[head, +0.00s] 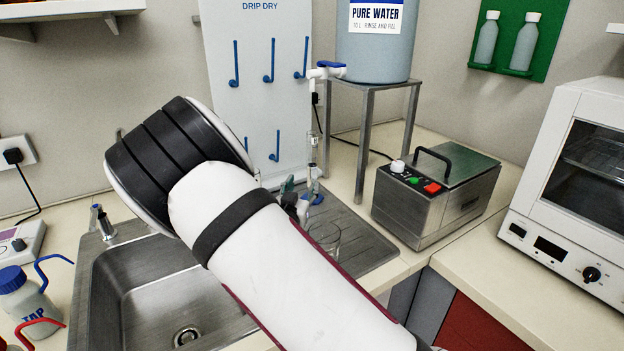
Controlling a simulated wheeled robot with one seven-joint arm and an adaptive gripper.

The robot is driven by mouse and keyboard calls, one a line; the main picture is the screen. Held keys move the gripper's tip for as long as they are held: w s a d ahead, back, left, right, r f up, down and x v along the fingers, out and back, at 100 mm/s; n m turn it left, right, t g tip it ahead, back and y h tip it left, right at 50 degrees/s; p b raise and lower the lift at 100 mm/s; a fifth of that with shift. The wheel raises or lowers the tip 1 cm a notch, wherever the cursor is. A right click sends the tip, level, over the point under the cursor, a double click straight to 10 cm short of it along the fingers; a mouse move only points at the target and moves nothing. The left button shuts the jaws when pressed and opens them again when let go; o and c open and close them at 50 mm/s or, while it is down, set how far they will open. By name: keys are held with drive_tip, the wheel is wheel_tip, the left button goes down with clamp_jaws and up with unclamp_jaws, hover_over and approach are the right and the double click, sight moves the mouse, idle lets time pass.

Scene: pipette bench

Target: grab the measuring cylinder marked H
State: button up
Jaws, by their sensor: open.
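A slim clear measuring cylinder (313,155) with a blue foot stands upright on the ribbed drainboard beside the sink, in front of the drip-dry board. No letter H can be read on it at this size. My gripper (297,192) shows only in part at its left, low near its foot, behind my white arm. The gripper is open. I cannot tell whether it touches the cylinder or whether the cylinder stands between the fingers.
A clear glass beaker (325,236) stands just in front on the drainboard (365,240). The steel sink (130,290) lies left. A metal stand (368,135) holds the pure water tank (374,50); its tap (327,68) hangs above the cylinder. A steel bath (436,195) sits right.

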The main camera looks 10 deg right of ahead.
sight(311, 173)
drive_tip(key=x, duration=0.3)
drive_tip(key=shift+w, duration=0.1)
drive_tip(key=shift+d+r+x, duration=0.15)
drive_tip(key=shift+d+x, duration=0.05)
drive_tip(key=shift+x, duration=1.2)
drive_tip(key=shift+d+r+x, duration=0.1)
drive_tip(key=shift+d+x, duration=0.05)
drive_tip(key=shift+x, duration=1.2)
clamp_jaws()
